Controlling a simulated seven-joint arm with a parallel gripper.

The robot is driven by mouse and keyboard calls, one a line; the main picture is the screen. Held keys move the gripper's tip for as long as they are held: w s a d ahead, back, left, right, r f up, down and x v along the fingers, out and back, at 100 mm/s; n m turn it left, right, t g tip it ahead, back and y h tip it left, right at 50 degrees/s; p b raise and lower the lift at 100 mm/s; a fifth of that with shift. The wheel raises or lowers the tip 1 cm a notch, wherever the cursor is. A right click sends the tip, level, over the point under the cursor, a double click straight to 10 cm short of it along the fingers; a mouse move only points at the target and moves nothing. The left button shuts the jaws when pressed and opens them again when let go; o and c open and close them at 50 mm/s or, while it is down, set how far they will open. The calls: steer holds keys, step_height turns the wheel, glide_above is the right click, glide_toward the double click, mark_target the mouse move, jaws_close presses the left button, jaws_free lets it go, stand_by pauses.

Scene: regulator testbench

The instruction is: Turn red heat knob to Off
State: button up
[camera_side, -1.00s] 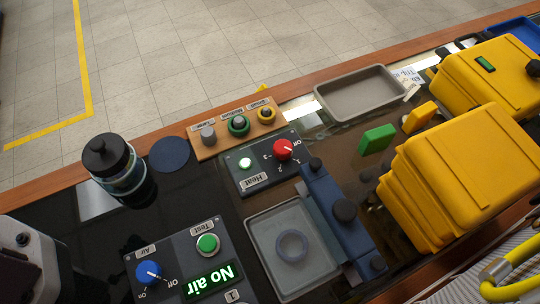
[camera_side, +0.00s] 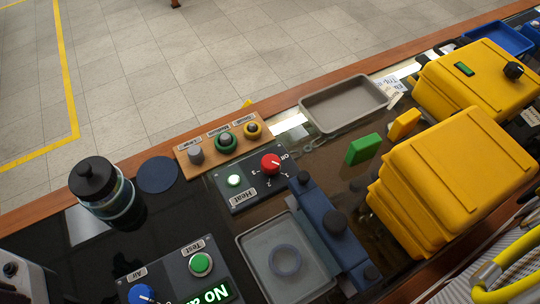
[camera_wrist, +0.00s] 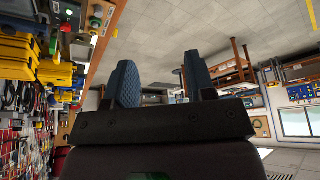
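The red heat knob (camera_side: 271,163) sits on the dark Heat box (camera_side: 245,178), in the middle of the side view. Its small white pointer mark appears to aim right, toward the Off side of the dial, but it is too small to read exactly.
A wooden block with several round knobs (camera_side: 225,143) stands behind the Heat box. A blue clamp-like fixture (camera_side: 331,228) and a clear tray (camera_side: 252,262) are in front. A grey tray (camera_side: 343,103), yellow cases (camera_side: 455,180) and a dark-lidded jar (camera_side: 101,190) stand around.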

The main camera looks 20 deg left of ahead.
steer(key=shift+o, duration=0.9)
steer(key=w+d+f+m+g, duration=0.4)
steer(key=w+d+f, duration=0.3)
steer(key=w+d, duration=0.3)
steer(key=shift+w+d+f+m, duration=0.3)
steer(key=shift+w+d+m, duration=0.1)
steer(key=shift+d+m, duration=0.45)
steer(key=m+h, duration=0.5)
steer(key=m, duration=0.7)
glide_toward(270, 161)
steer(key=shift+g, duration=0.4)
steer(key=x, duration=0.9)
steer(key=shift+w+d+f, duration=0.1)
steer(key=shift+w+f, duration=0.05)
steer(key=shift+w, duration=0.2)
steer(key=shift+n, duration=0.25)
steer(key=c, duration=0.9)
